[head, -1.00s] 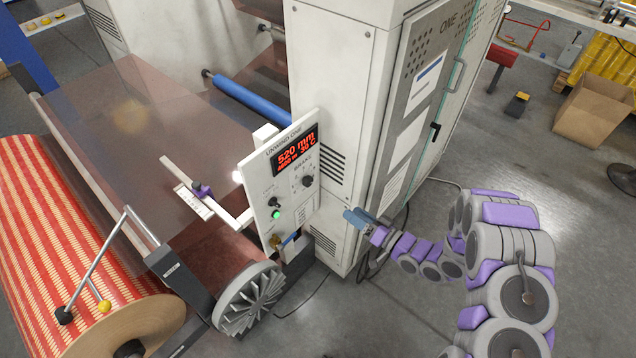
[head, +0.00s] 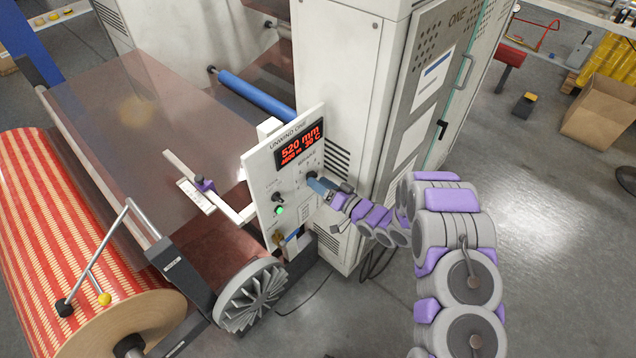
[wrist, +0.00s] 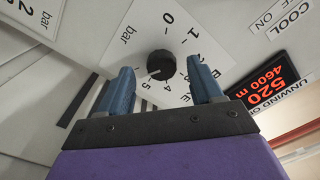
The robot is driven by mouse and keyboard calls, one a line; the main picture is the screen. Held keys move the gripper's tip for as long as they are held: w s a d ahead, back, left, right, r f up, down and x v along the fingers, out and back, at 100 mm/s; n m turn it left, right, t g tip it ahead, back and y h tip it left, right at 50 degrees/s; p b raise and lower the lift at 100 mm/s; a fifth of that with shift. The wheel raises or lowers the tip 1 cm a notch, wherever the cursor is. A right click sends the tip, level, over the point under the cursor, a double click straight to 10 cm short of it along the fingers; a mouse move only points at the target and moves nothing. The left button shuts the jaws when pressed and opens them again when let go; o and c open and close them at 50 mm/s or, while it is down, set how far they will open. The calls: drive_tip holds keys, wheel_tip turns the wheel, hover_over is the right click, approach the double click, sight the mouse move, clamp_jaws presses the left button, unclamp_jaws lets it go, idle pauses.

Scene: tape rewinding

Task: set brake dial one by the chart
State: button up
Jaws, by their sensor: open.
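The brake dial is a black round knob on the white UNWIND ONE panel (head: 262,200). In the wrist view the brake dial (wrist: 161,65) sits amid printed numbers from 0 to 5 with "bar". A pale mark on its lower left may be its pointer; I cannot read the setting for sure. My gripper (head: 320,186) is at the panel's right edge in the head view, over the dial area. In the wrist view my gripper (wrist: 162,78) is open, its blue fingers on either side of the knob, with nothing gripped. A label with "bar" (wrist: 28,18) shows top left, partly cut off.
A green lit button (head: 279,211) is below left of the dial. The tall cabinet (head: 350,70) stands behind, with paper sheets (head: 432,80) on its side. A striped roll (head: 70,230) lies left.

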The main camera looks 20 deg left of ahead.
drive_tip(key=shift+x, duration=0.75)
drive_tip(key=shift+c, duration=0.3)
drive_tip(key=c, duration=1)
drive_tip(key=shift+n, duration=0.4)
drive_tip(key=shift+w+d+n+b, duration=0.1)
drive_tip(key=shift+n+b, duration=3.1)
drive_tip(key=shift+n, duration=4.3)
